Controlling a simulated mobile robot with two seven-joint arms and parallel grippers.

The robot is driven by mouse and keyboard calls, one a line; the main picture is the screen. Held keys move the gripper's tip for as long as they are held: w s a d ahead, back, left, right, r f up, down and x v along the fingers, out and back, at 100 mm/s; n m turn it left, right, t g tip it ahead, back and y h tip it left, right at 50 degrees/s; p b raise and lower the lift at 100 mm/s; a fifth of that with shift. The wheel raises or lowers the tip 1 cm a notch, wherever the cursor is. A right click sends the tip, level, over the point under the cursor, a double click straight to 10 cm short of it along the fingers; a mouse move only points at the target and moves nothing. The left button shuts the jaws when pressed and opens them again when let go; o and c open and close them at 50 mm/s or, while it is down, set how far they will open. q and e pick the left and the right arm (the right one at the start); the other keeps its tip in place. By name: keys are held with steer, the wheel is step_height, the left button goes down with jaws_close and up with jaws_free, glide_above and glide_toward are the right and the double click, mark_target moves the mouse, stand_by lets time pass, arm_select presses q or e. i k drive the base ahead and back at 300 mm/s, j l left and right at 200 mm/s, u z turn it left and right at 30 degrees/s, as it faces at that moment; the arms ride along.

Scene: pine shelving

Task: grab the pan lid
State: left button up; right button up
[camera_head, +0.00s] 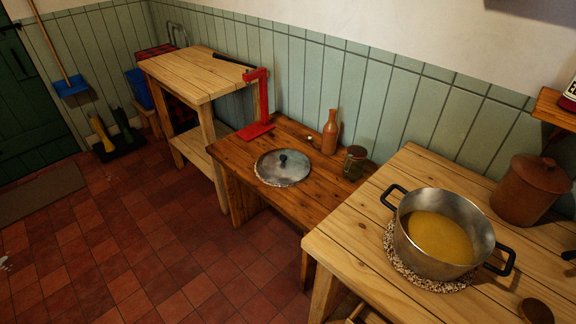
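The pan lid (283,167) is a round grey metal disc with a black knob in its middle. It lies flat, knob up, near the front edge of the low dark wooden table (236,163). A metal pot (443,236) with two black handles stands without a lid on a speckled round mat (400,268) on the pine table at the right. It holds something yellow. Neither of my grippers is in view.
A red stand (257,130), a brown bottle (330,132) and a small jar (354,162) stand behind and beside the lid. A brown lidded crock (529,188) is at the far right. The tiled floor (140,240) in front is clear.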

mark_target(280, 167)
steer(key=i+z, duration=0.1)
steer(key=z, duration=0.25)
steer(key=j+z, duration=0.15)
steer(key=z, duration=0.2)
steer(key=i+j+z, duration=0.1)
steer(key=z, duration=0.3)
steer(key=i+j+z, duration=0.1)
steer(key=j+z, duration=0.5)
steer(key=j, duration=0.25)
steer(key=j+z, duration=0.25)
steer(key=j, duration=2.25)
steer(key=i+z, duration=0.05)
steer(key=i, duration=0.05)
